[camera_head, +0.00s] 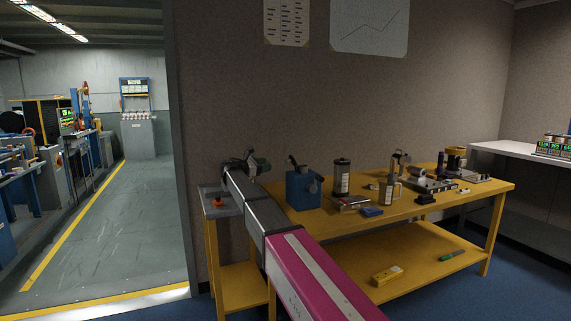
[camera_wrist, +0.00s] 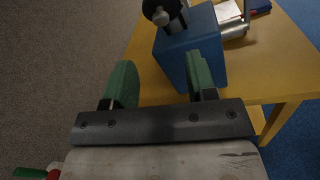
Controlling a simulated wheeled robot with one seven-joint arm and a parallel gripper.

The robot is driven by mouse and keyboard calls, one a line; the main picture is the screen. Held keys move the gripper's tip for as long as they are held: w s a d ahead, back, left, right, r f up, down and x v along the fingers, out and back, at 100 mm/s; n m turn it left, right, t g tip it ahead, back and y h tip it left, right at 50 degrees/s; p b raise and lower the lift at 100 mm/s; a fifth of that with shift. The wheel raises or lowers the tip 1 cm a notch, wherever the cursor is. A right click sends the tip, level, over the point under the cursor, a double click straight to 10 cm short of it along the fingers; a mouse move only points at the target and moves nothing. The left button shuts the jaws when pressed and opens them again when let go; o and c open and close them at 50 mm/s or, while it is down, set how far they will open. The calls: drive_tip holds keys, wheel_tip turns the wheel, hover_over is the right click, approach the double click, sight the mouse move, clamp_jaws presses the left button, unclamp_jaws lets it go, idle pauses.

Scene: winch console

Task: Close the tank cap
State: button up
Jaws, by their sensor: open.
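The blue tank (camera_head: 303,194) stands on the left part of the yellow table. A dark cap (camera_head: 292,160) sticks up, tilted, at its top left. In the wrist view the blue tank (camera_wrist: 180,55) is ahead of my fingers, and the dark round cap with a grey knob (camera_wrist: 160,15) is at the top edge, partly cut off. My gripper (camera_head: 262,165) is left of the tank in the head view. In the wrist view my gripper (camera_wrist: 160,80) has its green fingers apart with nothing held between them. The right finger overlaps the tank in the picture; contact cannot be told.
On the yellow table (camera_head: 470,190) stand a dark canister (camera_head: 342,178), a metal mug (camera_head: 389,192), a blue block (camera_head: 372,211) and several metal devices to the right. A wall rises behind the table.

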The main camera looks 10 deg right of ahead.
sight(290, 162)
drive_tip(key=x, duration=1)
drive_tip(key=shift+d, duration=0.35)
drive_tip(key=shift+w, duration=0.1)
drive_tip(key=c, duration=0.9)
